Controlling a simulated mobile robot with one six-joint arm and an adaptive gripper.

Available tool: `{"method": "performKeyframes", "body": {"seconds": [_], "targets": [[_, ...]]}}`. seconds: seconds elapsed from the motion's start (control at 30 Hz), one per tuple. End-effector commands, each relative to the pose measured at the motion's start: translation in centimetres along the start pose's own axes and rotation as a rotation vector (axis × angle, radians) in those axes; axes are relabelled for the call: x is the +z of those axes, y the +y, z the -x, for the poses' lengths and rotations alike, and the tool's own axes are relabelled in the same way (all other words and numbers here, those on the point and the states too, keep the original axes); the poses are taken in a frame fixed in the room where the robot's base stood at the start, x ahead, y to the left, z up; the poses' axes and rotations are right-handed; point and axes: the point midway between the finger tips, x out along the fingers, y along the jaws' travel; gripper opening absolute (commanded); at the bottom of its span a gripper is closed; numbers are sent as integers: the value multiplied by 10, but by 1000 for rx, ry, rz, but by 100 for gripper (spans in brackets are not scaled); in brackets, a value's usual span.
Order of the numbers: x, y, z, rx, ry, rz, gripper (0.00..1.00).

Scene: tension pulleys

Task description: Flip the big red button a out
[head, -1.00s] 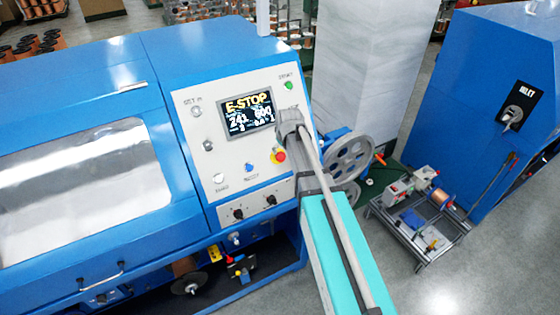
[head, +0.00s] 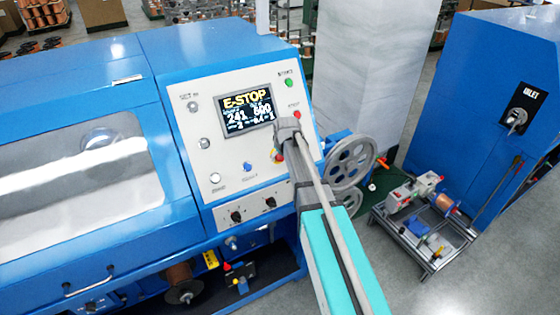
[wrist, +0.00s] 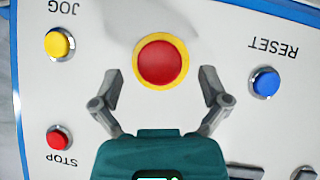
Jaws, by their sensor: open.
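The big red button (wrist: 162,62) is a round red mushroom on a yellow ring, set in a pale control panel (wrist: 105,30). My gripper (wrist: 160,80) is open, its two grey fingers standing apart on either side of the button's lower part in the wrist view. No clear contact shows, and the gap in depth to the panel cannot be told. In the head view my arm reaches to the panel below the right of the screen and hides most of the button. The screen (head: 247,110) reads E-STOP.
A yellow JOG button (wrist: 59,43) and a small red STOP button (wrist: 59,139) lie left of the fingers. A blue RESET button (wrist: 265,82) lies to the right. Grey spoked wheels (head: 351,160) and a small cart (head: 430,255) stand right of the machine.

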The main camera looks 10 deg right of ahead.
Motion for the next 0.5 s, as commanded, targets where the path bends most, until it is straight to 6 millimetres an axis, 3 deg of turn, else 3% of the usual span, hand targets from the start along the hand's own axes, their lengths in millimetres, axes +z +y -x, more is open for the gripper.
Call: {"method": "performKeyframes", "body": {"seconds": [0.2,0.5], "targets": [[0,0,-15,0,0,0,95],[0,0,-18,0,0,0,95]]}}
